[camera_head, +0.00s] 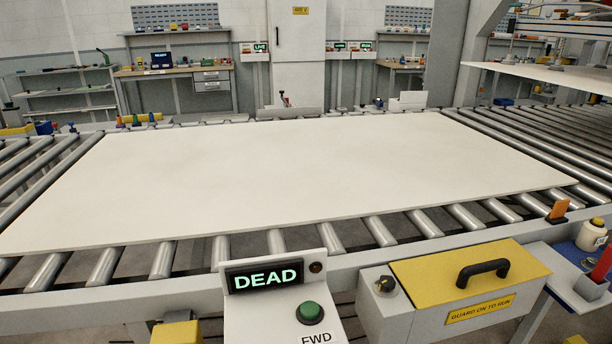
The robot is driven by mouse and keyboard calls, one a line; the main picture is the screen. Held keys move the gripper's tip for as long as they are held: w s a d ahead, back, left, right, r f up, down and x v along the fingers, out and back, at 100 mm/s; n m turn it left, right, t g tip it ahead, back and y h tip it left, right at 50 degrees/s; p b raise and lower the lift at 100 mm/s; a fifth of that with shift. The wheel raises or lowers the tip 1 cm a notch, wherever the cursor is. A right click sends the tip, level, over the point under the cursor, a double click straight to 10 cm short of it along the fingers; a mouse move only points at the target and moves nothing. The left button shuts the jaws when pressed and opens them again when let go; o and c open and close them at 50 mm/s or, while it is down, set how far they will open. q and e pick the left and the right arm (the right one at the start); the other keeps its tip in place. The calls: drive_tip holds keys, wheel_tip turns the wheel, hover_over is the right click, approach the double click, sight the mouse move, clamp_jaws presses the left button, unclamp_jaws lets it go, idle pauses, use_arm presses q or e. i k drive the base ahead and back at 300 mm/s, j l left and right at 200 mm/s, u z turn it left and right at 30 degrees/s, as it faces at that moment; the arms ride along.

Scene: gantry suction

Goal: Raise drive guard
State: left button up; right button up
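The drive guard (425,275) is a yellow cover in the camera_head view, at the lower right in front of the roller conveyor. It has a black arched handle (483,272) on top and a front label (480,309) reading "GUARD ON TO RUN". It sits down on a grey housing (385,320) with a dark knob (385,284) at its left end. Neither of my grippers shows in this view.
A control box left of the guard has a display (265,276) reading "DEAD" and a green FWD button (310,312). A large pale sheet (280,170) lies across the rollers (370,230). A side shelf (560,272) at right holds a white bottle (591,236).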

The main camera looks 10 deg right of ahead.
sight(438, 279)
drive_tip(key=z, duration=1.3)
drive_tip(key=i+l+u, duration=0.1)
drive_tip(key=i+l, duration=0.5)
drive_tip(key=l, duration=0.25)
drive_tip(key=i+l+u, duration=0.15)
drive_tip(key=i+l, duration=0.15)
drive_tip(key=l, duration=0.1)
